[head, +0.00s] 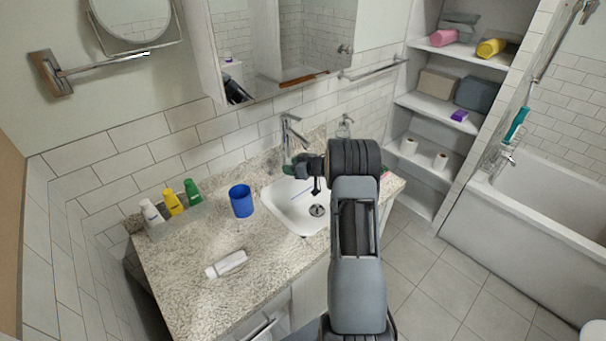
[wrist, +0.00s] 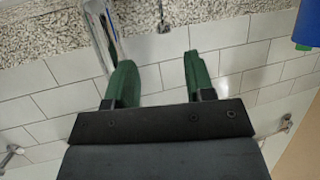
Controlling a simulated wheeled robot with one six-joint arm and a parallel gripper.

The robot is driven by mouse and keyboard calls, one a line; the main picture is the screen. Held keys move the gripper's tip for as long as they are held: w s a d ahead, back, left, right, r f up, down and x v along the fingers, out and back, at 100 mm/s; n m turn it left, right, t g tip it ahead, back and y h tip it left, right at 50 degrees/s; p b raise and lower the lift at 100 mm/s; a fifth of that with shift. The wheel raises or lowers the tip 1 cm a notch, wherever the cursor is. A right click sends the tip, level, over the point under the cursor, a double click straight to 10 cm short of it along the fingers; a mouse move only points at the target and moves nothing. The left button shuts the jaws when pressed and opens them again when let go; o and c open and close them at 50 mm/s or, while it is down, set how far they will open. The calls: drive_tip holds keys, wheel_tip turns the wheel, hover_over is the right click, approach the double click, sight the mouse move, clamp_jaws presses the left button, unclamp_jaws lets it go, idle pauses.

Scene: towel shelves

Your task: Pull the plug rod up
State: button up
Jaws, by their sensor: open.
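My gripper (head: 290,167) is open and empty over the back edge of the sink (head: 290,205), close to the chrome tap (head: 287,130). Its two green fingers show in the wrist view (wrist: 158,60). A small metal piece that looks like the plug rod's knob (wrist: 163,22) stands against the speckled counter in that view, ahead of the gap between the fingers and apart from them. The tap also shows in the wrist view (wrist: 102,35), left of the knob and near the left finger. I cannot make out the rod in the head view. The drain (head: 316,210) is visible in the basin.
A blue cup (head: 241,201) stands left of the sink. Several bottles (head: 173,202) stand in a tray at the counter's left back. A white tube (head: 227,264) lies near the front. The tiled wall (head: 190,150) and mirror cabinet (head: 285,50) are behind. Shelves (head: 423,105) stand at right.

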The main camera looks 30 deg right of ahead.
drive_tip(key=shift+s+d+b, duration=0.1)
drive_tip(key=shift+s+d, duration=0.25)
drive_tip(key=shift+s, duration=0.4)
drive_tip(key=shift+s+d+b, duration=0.1)
drive_tip(key=shift+s+d, duration=0.25)
drive_tip(key=shift+s, duration=0.45)
drive_tip(key=shift+s+d+b, duration=0.1)
drive_tip(key=shift+s+d, duration=0.25)
drive_tip(key=shift+s, duration=0.4)
drive_tip(key=shift+f, duration=0.1)
